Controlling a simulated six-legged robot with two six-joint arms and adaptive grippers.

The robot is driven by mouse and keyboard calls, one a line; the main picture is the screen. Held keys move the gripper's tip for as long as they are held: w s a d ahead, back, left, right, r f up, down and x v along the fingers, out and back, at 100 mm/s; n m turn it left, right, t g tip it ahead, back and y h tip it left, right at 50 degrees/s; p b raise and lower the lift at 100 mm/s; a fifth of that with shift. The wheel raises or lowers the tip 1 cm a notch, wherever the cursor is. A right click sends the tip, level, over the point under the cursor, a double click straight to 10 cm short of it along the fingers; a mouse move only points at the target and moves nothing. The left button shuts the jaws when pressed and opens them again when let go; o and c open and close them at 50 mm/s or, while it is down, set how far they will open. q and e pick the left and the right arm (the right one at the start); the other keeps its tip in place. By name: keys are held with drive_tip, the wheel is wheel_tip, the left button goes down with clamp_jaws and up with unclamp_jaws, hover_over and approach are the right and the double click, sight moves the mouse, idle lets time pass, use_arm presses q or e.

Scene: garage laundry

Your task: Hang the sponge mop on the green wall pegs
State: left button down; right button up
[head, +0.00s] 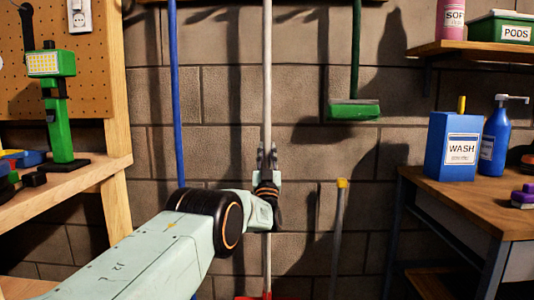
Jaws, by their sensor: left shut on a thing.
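My left gripper (267,158) is shut on a long white handle (267,80), which I take to be the sponge mop's. The handle stands upright in front of the block wall and runs out of the top of the view. A red part (268,297) shows at its foot, cut off by the bottom edge, so I cannot tell whether it touches the floor. No green wall pegs can be made out; only the lower edge of a wooden rail (225,2) shows at the top. My right gripper is not in view.
A blue pole (175,100) stands left of the handle. A green-headed tool (355,109) hangs to the right, above a grey pole with a yellow top (341,183). A workbench (75,180) is at left; a table (450,200) with a WASH box (452,148) is at right.

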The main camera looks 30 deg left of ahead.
use_arm(q)
drive_tip(key=shift+w+a+r, duration=0.1)
drive_tip(key=shift+w, duration=0.1)
drive_tip(key=shift+f, duration=0.85)
idle(0.7)
drive_tip(key=c, duration=1.3)
unclamp_jaws()
drive_tip(key=shift+s, duration=0.1)
drive_tip(key=shift+o, duration=0.8)
drive_tip(key=shift+f, duration=0.1)
drive_tip(key=shift+f, duration=0.1)
drive_tip(key=v, duration=1.1)
drive_tip(key=shift+s+f, duration=0.2)
drive_tip(key=shift+f, duration=0.1)
